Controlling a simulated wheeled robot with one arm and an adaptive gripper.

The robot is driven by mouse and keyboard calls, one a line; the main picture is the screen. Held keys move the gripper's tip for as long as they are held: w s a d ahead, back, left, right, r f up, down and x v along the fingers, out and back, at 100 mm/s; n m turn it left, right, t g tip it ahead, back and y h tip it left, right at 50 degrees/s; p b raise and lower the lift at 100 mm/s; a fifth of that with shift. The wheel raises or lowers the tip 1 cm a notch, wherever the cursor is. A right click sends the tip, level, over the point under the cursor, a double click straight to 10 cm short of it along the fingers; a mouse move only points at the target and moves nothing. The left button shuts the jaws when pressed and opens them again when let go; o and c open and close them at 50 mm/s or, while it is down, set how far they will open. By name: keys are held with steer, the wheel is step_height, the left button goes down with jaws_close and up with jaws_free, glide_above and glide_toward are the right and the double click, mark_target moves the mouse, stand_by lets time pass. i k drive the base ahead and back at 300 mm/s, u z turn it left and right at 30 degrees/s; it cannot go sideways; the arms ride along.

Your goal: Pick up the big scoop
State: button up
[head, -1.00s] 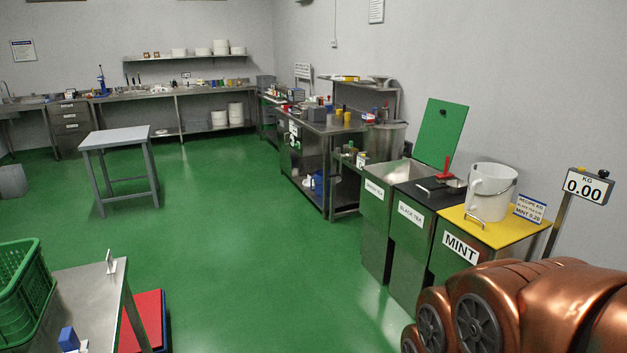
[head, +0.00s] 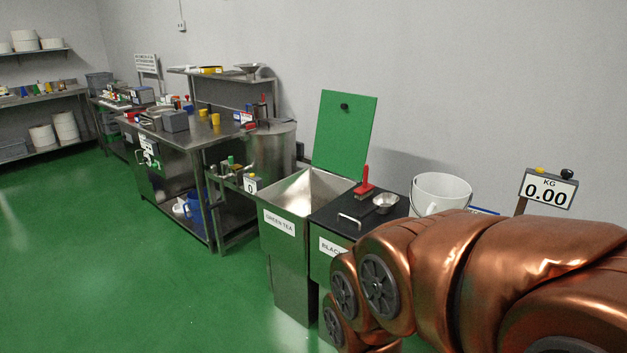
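A small round metal bowl (head: 386,201), which may be the bowl of a scoop, sits on the black lid (head: 335,210) of the black tea bin. A red-handled tool (head: 364,184) stands beside it on the same lid; it looks like a brush or a scraper. I cannot tell from this view which thing is the big scoop. My copper-coloured arm fills the lower right, and my gripper is not in view.
The green tea bin (head: 288,248) stands open with its green lid (head: 343,136) raised. A white bucket (head: 440,191) and a scale display (head: 547,189) reading 0.00 stand to the right. Steel workbenches (head: 190,150) line the wall. The green floor (head: 110,270) at left is clear.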

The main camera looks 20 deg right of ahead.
mark_target(384, 202)
steer(key=z, duration=0.15)
steer(key=i, duration=1.55)
steer(key=z, duration=0.1)
